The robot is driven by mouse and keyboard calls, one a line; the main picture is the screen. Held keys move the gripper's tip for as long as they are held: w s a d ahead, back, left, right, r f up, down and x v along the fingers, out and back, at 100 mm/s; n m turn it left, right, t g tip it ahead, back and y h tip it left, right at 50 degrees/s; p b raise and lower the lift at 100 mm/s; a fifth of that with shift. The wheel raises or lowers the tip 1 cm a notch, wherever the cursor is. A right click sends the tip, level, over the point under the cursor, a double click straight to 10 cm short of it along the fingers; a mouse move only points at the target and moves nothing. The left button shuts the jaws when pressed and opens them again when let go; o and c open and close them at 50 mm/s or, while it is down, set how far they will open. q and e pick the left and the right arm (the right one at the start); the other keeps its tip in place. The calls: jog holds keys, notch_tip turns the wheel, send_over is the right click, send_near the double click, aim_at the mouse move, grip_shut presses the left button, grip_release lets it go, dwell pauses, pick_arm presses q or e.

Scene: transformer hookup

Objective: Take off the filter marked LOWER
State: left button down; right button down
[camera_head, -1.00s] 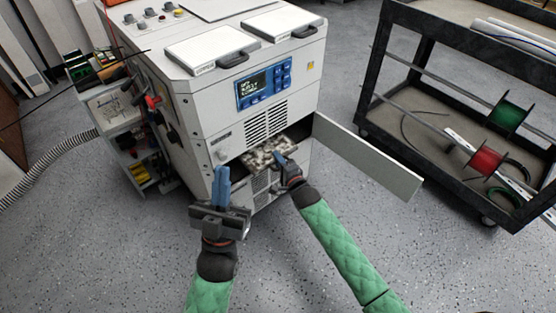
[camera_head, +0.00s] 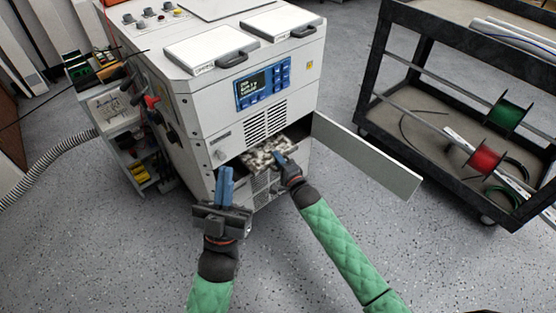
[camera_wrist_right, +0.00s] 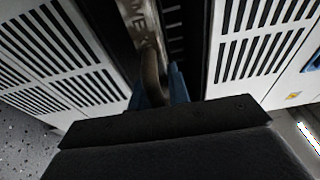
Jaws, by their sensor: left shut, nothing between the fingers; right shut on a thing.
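A mottled grey-brown filter (camera_head: 262,153) sticks out of an opening in the front of the white cabinet (camera_head: 218,110), below the upper vent grille. I cannot read a LOWER mark on it. My right gripper (camera_head: 279,157) is at the filter's front right part. In the right wrist view its blue fingers (camera_wrist_right: 160,90) are shut on a brownish strap or handle (camera_wrist_right: 151,72), with the filter (camera_wrist_right: 136,22) behind. My left gripper (camera_head: 224,184) is shut and empty, its blue fingers upright in front of the cabinet's lower left front, apart from the filter.
An open door panel (camera_head: 366,158) stands out to the right of the opening. A lower vent grille (camera_head: 262,183) sits under the filter. A dark cart (camera_head: 440,90) with red and green spools is at the right. The floor in front is clear.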

pick_arm(q)
jog(key=w+d+f+g, duration=0.1)
jog(key=w+f+g, duration=0.1)
jog(key=f, duration=0.4)
jog(key=shift+w+f+g+y+p, duration=0.2)
jog(key=shift+w+g+y+p, duration=0.2)
jog(key=shift+w, duration=0.15)
pick_arm(e)
jog(key=shift+s+d, duration=0.35)
jog(key=shift+s, duration=0.15)
dwell(2.0)
